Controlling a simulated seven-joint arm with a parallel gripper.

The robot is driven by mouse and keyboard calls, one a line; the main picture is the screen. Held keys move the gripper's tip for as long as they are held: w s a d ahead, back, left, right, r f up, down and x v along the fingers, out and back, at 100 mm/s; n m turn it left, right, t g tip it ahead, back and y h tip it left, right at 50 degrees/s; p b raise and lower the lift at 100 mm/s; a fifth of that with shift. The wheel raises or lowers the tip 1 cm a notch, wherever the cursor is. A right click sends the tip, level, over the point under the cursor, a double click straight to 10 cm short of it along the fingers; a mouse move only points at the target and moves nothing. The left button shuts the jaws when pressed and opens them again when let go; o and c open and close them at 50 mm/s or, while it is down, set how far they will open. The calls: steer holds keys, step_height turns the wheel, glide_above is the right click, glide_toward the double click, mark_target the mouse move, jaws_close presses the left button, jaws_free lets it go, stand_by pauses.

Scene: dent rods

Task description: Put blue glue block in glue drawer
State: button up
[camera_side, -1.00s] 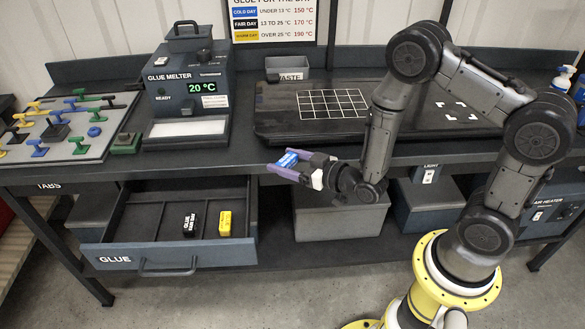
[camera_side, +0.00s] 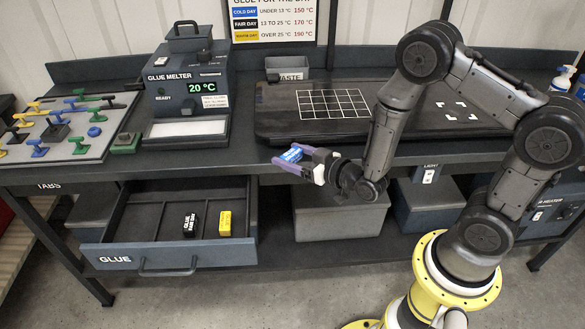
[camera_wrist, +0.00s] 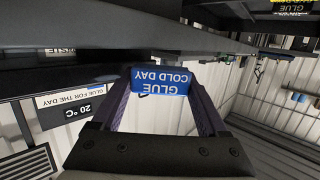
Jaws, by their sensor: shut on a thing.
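The blue glue block (camera_side: 291,155) is held between the purple fingers of my gripper (camera_side: 288,160), in front of the bench edge and to the right of the drawer. In the wrist view the blue block (camera_wrist: 160,80) shows its "GLUE COLD DAY" label upside down, with a finger on each side. The glue drawer (camera_side: 130,257) is pulled open below the bench top, at the lower left of my gripper. A black glue block (camera_side: 190,222) and a yellow glue block (camera_side: 225,223) stand in its right part. The left part of the drawer looks empty.
The bench top edge (camera_side: 230,160) lies behind my gripper and above the drawer. The glue melter (camera_side: 186,88) reads 20 °C. A grey box (camera_side: 335,222) stands on the lower shelf, right of the drawer. The space above the drawer's front is clear.

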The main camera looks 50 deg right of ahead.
steer(key=shift+s+a+f, duration=0.1)
steer(key=shift+s+a, duration=0.15)
steer(key=shift+s, duration=0.05)
steer(key=s+a+r+n+g+y, duration=0.15)
steer(key=s+a+n+y, duration=0.35)
steer(key=a, duration=0.7)
steer(key=y, duration=0.1)
glide_above(225, 220)
steer(key=shift+m+t, duration=0.25)
steer(key=shift+m, duration=0.05)
steer(key=f, duration=0.8)
steer(key=shift+s+f, duration=0.15)
steer(key=shift+s, duration=0.1)
steer(key=shift+w+f, duration=0.2)
steer(key=shift+f, duration=1.55)
steer(key=o, duration=1.2)
steer(key=shift+f, duration=0.15)
